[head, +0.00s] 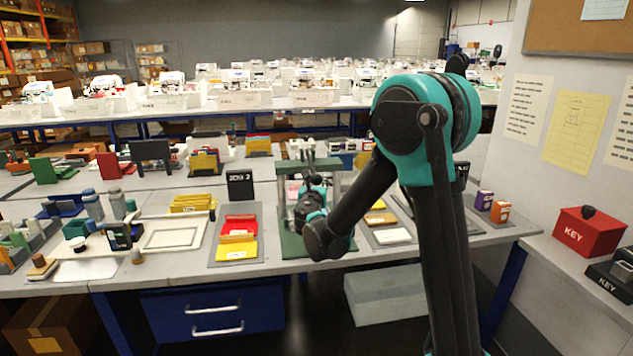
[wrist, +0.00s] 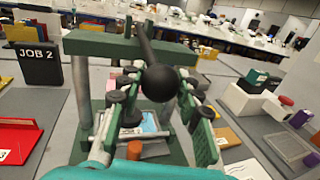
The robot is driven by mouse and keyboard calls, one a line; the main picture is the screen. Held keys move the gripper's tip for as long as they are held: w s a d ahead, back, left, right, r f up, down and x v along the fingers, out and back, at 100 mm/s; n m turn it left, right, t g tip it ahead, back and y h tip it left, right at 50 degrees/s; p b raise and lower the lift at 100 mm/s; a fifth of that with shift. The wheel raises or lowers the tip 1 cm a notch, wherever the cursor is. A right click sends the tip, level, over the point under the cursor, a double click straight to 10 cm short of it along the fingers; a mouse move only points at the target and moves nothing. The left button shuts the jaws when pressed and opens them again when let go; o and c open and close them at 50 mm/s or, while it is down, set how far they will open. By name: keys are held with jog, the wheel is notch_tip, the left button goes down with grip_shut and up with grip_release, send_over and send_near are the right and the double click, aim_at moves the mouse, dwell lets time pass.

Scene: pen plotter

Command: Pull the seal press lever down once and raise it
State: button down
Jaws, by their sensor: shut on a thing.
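The seal press is a dark green frame with grey posts and a green base (head: 291,247) on the table in the head view. Its crossbar (wrist: 95,44) spans the wrist view, and a paper with a blue patch lies between the posts. The lever is a dark rod (wrist: 143,42) ending in a black ball knob (wrist: 162,83), pointing towards the wrist camera. My gripper (wrist: 163,88) has its fingers on either side of the knob and is shut on the lever at that end. In the head view my gripper (head: 312,188) is in front of the press and partly hides it; the knob is hidden there.
A JOB 2 sign (head: 240,186) with red and yellow folders stands left of the press. Trays with paper pads (head: 393,236) lie to its right. Small purple and orange boxes (head: 500,212) stand further right. A red KEY box (head: 588,232) is at the right wall.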

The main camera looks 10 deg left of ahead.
jog(key=shift+s+r+g, duration=0.1)
jog(key=shift+r+g, duration=0.3)
jog(key=shift+r, duration=0.3)
jog(key=r+g, duration=0.1)
jog(key=r, duration=0.1)
jog(key=r+g, duration=0.1)
jog(key=r, duration=0.2)
jog(key=w+r+n+g, duration=0.1)
jog(key=r+g, duration=0.1)
jog(key=shift+a+r, duration=0.15)
jog(key=shift+r, duration=0.25)
jog(key=w+a+r+g, duration=0.1)
jog(key=w+r, duration=0.2)
jog(key=r, duration=0.3)
jog(key=shift+w, duration=0.15)
jog(key=c, duration=1)
grip_release()
